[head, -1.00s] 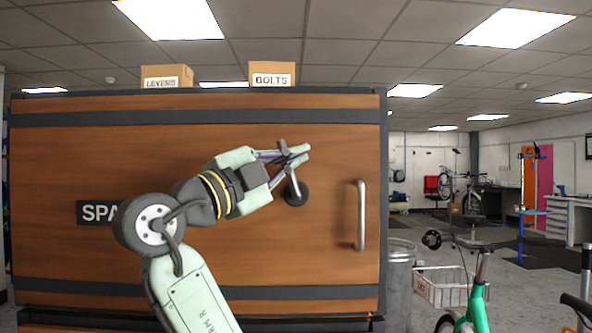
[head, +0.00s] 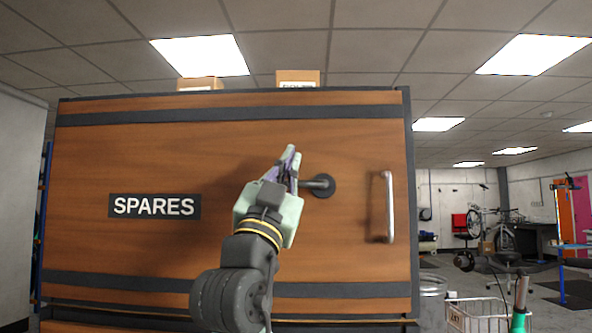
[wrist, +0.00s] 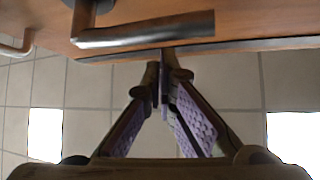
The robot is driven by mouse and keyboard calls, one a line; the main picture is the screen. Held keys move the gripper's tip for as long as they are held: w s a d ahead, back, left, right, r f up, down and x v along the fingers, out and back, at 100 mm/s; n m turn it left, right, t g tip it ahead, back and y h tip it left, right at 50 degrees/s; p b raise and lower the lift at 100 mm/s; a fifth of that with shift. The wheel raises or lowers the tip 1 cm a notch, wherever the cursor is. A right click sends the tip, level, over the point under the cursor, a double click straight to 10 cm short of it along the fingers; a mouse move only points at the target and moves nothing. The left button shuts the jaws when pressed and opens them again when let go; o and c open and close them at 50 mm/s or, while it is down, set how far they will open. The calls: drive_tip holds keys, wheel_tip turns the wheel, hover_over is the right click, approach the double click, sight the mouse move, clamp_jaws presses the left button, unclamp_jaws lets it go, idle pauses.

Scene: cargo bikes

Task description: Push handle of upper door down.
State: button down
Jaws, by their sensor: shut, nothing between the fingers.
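The upper door (head: 130,165) is a brown wood panel with dark bands and a SPARES label. A grey lever handle on a dark round base (head: 322,186) sits right of its middle. The lever's neck reaches left toward my gripper, which hides its far part. In the wrist view the lever (wrist: 145,34) lies across the top, just beyond the fingertips; I cannot tell whether they touch. My gripper (head: 290,158) is shut and empty, pointing up, left of the round base in the head view. Its fingertips (wrist: 163,60) meet in the wrist view.
A vertical metal pull bar (head: 388,207) stands on the door right of the lever. Two cardboard boxes (head: 298,78) are on top of the cabinet. A bicycle with a wire basket (head: 478,314) is at lower right.

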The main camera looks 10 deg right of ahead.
drive_tip(key=n+t+y, duration=0.1)
drive_tip(key=n+y, duration=0.1)
drive_tip(key=f+n+t+y, duration=0.1)
drive_tip(key=n+y, duration=0.1)
drive_tip(key=n+t+y+b, duration=0.1)
drive_tip(key=n, duration=0.1)
drive_tip(key=shift+w+a+f+t+y, duration=0.1)
drive_tip(key=shift+a+f+t+y, duration=0.25)
drive_tip(key=shift+f+t+y, duration=0.05)
drive_tip(key=shift+f, duration=0.1)
